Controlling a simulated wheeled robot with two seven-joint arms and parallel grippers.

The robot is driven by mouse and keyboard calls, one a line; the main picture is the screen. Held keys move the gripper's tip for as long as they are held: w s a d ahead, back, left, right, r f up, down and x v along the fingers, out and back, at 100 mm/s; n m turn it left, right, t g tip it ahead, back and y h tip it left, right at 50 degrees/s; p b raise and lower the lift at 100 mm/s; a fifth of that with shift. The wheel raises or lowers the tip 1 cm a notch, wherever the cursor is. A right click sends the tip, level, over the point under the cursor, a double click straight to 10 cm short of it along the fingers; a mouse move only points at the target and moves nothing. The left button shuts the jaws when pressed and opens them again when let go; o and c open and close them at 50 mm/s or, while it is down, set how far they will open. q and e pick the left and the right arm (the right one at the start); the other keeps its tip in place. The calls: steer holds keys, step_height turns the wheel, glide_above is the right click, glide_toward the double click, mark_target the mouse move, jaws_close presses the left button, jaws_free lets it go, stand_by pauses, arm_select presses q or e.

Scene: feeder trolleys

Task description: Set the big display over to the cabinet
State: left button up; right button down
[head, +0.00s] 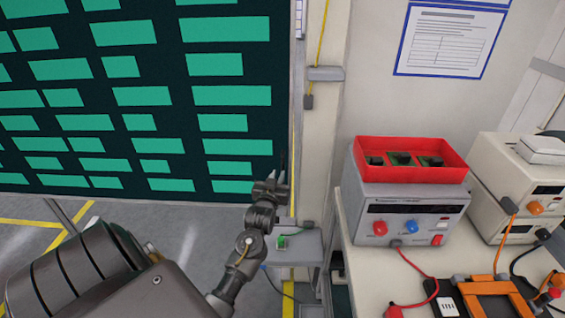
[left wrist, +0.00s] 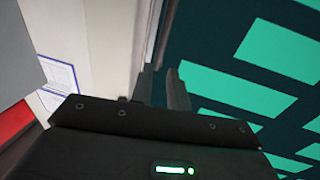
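The big display (head: 225,95) is a large dark panel with rows of green bars, filling the upper left of the head view. Its lower and right edges show; the rest runs out of the picture. It also fills the right of the left wrist view (left wrist: 245,75). My left gripper (head: 277,172) is at the display's lower right edge. In the left wrist view its two fingers (left wrist: 162,88) stand apart with a gap between them, close to the display's edge. Whether they touch it I cannot tell. My right gripper is not in view. I cannot make out a cabinet.
A bench (head: 375,275) at the right holds a grey power supply (head: 405,215) with a red tray (head: 440,172) on top, and beige instruments (head: 500,185). A pale post (head: 318,150) stands just right of the display. Floor with yellow lines (head: 30,222) shows below.

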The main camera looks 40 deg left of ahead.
mark_target(282, 164)
arm_select(q)
steer(key=p+x, duration=0.1)
steer(key=x, duration=0.7)
steer(key=shift+f, duration=0.1)
jaws_close()
